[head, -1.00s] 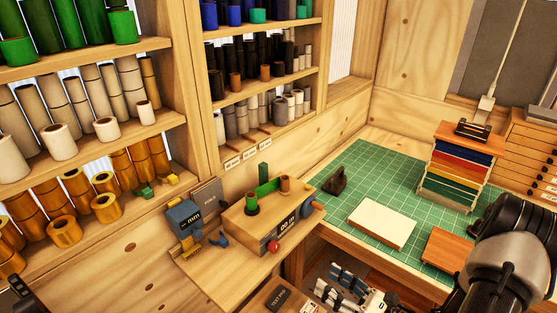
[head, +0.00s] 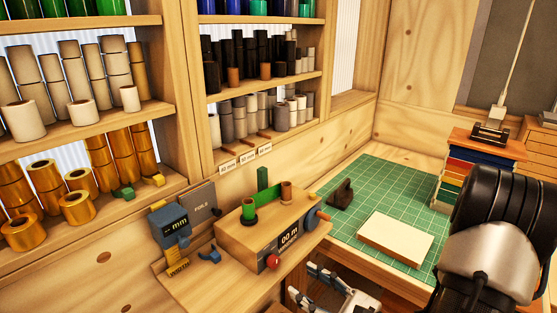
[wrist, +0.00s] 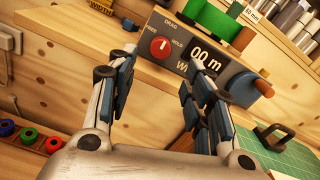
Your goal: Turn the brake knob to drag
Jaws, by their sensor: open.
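The winder box (head: 240,237) stands on the wooden bench with a "00 m" display on its front. The red brake knob (head: 272,260) sits on that front panel. In the wrist view the knob (wrist: 160,48) carries a white mark and has FREE, DRAG and HOLD printed around it; I cannot tell surely which word the mark points at. My gripper (wrist: 160,70) is open and empty. Its two fingers appear to either side of the knob in that view, apart from it. In the head view my gripper (head: 310,285) is low, to the right of the knob, partly cut off.
A crank with a brown handle (wrist: 263,88) sticks out at the box's right end. A blue gauge (head: 171,226) stands left of the box. A green cutting mat (head: 350,205) with a pale board lies to the right. Shelves of foil rolls stand behind.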

